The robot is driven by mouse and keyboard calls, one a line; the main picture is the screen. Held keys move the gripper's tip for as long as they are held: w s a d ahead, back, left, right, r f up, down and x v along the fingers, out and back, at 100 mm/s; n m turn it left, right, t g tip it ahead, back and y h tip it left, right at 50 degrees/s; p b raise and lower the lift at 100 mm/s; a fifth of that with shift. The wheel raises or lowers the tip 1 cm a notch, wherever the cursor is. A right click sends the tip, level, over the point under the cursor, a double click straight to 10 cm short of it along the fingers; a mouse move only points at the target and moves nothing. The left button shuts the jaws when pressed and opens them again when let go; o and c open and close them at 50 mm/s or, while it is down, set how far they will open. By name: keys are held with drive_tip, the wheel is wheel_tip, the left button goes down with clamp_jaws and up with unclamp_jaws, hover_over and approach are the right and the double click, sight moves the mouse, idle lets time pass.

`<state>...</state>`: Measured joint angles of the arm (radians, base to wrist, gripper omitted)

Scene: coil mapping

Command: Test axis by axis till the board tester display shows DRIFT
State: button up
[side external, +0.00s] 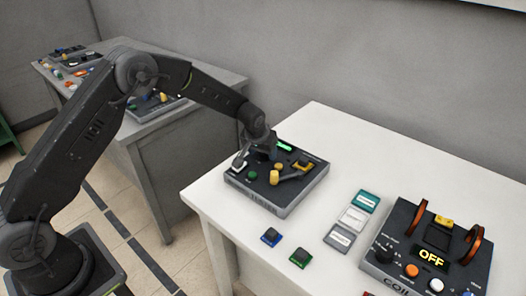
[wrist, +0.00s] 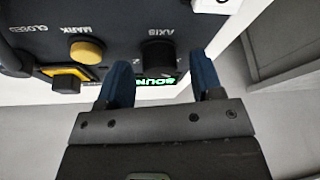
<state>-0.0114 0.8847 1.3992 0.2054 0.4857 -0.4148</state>
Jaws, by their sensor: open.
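The board tester (side external: 262,196) is a dark box at the left end of the white table. Its lit green display (side external: 284,146) is partly hidden; in the wrist view only some green letters (wrist: 158,84) show behind my gripper, and I cannot read the whole word. The black AXIS knob (wrist: 158,55) sits between the fingertips of my gripper (wrist: 160,70), which is open around or just above it; contact cannot be told. A yellow round MARK button (wrist: 87,50) is to its left. My gripper (side external: 262,142) also shows over the tester in the side view.
A coil unit (side external: 385,255) with copper rings and an OFF display stands at the right. A grey side table (side external: 165,135) with parts stands behind.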

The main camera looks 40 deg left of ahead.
drive_tip(key=shift+w+f, duration=0.1)
drive_tip(key=shift+f, duration=0.05)
drive_tip(key=c, duration=0.9)
drive_tip(key=shift+m, duration=0.3)
drive_tip(key=m+h, duration=0.1)
drive_tip(key=m, duration=0.3)
drive_tip(key=shift+a+h, duration=0.15)
drive_tip(key=shift+h, duration=0.25)
drive_tip(key=shift+a+m+h, duration=0.1)
drive_tip(key=shift+m+h, duration=0.6)
drive_tip(key=shift+m, duration=1.3)
